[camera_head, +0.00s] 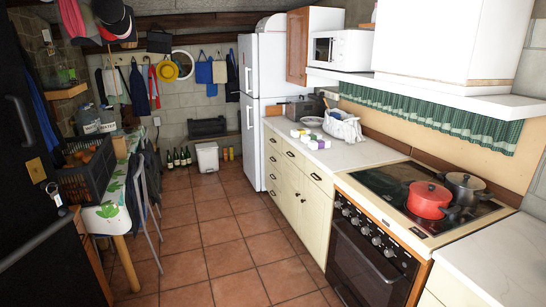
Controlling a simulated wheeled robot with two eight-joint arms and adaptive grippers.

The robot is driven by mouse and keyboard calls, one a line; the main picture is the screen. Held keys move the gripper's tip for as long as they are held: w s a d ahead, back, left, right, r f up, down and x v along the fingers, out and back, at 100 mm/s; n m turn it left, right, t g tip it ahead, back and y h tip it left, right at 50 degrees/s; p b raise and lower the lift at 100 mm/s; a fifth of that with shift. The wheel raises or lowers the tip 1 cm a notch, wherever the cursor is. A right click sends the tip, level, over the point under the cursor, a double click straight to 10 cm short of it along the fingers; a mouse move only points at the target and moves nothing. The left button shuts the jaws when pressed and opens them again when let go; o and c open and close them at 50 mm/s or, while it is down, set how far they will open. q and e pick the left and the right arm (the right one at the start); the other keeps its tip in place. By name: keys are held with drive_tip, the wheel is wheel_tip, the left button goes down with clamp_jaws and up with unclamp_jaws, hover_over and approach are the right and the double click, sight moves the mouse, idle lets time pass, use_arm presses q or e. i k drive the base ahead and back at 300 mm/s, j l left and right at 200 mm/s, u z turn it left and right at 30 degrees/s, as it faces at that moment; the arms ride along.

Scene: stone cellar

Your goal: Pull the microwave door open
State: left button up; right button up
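A white microwave (346,48) stands on the white wall shelf (420,91), above the counter and right of the fridge. Its front faces left and carries a dark window in the door (324,48). The door looks shut; its handle is too small to make out clearly. Neither of my grippers shows in the head view, so whether they are open or shut is hidden.
A counter (335,157) with drawers and a stove (405,200) holding a red pot (428,199) and a dark pot (463,187) line the right. A white fridge (263,105) stands behind. A table (104,216) and chair stand left. The tiled floor (215,240) between is clear.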

sight(323, 46)
drive_tip(key=i+j, duration=0.1)
drive_tip(key=i, duration=2.35)
drive_tip(key=i+z, duration=0.3)
drive_tip(key=i, duration=0.15)
drive_tip(key=i+j+z, duration=0.3)
drive_tip(key=i, duration=0.15)
drive_tip(key=i+j+z, duration=0.15)
drive_tip(key=i+z, duration=0.15)
drive_tip(key=i, duration=0.15)
